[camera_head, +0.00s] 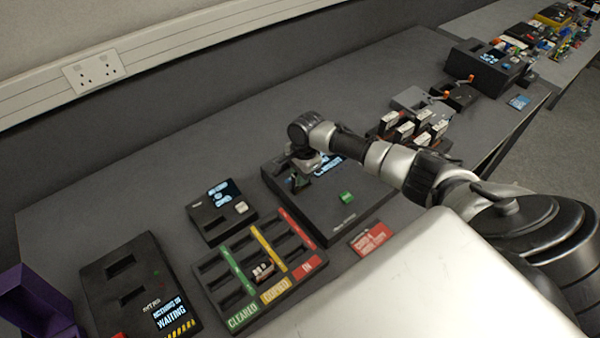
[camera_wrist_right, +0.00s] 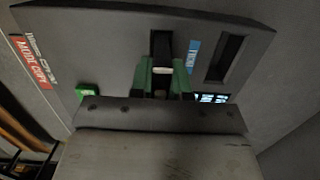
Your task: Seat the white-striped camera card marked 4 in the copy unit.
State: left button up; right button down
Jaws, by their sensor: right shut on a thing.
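The copy unit (camera_head: 345,208) is a wide dark box on the bench with a green button and a lit screen partly behind my right gripper. In the right wrist view, the unit (camera_wrist_right: 100,45) has two dark slots. My right gripper (camera_head: 298,180) is over the unit's left part. In the wrist view, its green fingers (camera_wrist_right: 160,78) are shut on a small card with a pale end (camera_wrist_right: 162,70), in line with the middle slot. Its number and stripe cannot be read, and I cannot tell how deep it sits. My left gripper is not in view.
A tray (camera_head: 238,318) with green, yellow and red lanes holds one card (camera_head: 262,270). A small screen unit (camera_head: 205,220) stands behind it. A box reading "WAITING" (camera_head: 125,265) is at left. A red label (camera_head: 370,238) lies before the copy unit. A rack of cards (camera_head: 385,140) is to the right.

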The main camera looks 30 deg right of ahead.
jog(key=shift+f+p, duration=0.4)
jog(key=shift+f, duration=0.35)
dwell(1.0)
jog(key=c, duration=0.7)
grip_release()
notch_tip(320, 180, up, 6)
jog(key=p, duration=0.6)
jog(key=shift+f, duration=0.25)
notch_tip(320, 180, up, 2)
jog(key=p, duration=0.2)
jog(key=shift+p, duration=0.3)
